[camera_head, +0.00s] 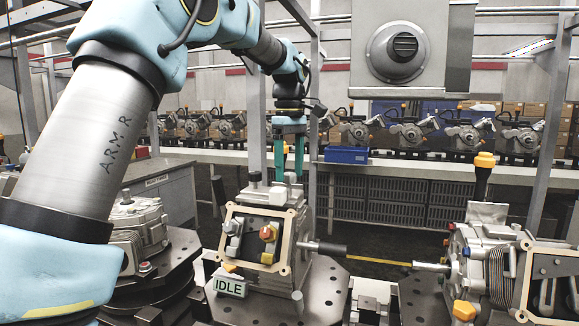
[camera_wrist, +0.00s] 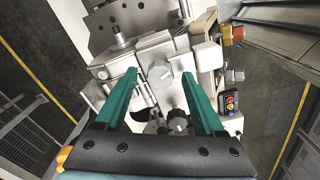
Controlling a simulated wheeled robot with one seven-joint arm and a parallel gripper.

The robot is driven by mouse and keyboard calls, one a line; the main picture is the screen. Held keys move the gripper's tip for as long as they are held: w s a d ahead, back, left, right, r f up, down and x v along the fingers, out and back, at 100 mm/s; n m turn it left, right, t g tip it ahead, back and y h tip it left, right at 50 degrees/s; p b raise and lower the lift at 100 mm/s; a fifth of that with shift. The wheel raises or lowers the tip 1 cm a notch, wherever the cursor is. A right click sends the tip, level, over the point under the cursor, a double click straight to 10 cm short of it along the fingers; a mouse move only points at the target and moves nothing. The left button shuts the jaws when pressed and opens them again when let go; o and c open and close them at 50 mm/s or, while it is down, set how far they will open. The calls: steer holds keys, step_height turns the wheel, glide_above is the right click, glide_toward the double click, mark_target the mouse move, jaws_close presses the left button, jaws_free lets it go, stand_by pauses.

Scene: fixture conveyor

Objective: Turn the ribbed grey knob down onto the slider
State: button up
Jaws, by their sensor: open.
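My gripper (camera_head: 289,176) is open and empty, pointing down above the top of the grey fixture (camera_head: 305,208). Its two teal fingers also show in the wrist view (camera_wrist: 160,74), apart, with the fixture's top beyond them. A small grey knob (camera_wrist: 178,122) with a ribbed-looking edge shows between the fingers, nearer their bases. A smoother round grey knob (camera_wrist: 160,76) appears between the fingertips. A pale metal block (camera_wrist: 121,88) by the left finger may be the slider; I cannot tell for sure. Contact with either knob is not visible.
The fixture's front has a framed opening with red and yellow knobs (camera_head: 268,233) and an IDLE sign (camera_head: 230,287). A dark-ended shaft (camera_head: 322,248) sticks out to its right. Another machine (camera_head: 480,250) stands at the right. A blue bin (camera_head: 346,154) sits on the shelf behind.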

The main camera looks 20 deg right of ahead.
steer(key=shift+f, duration=0.2)
steer(key=shift+c, duration=0.2)
jaws_close()
stand_by(0.4)
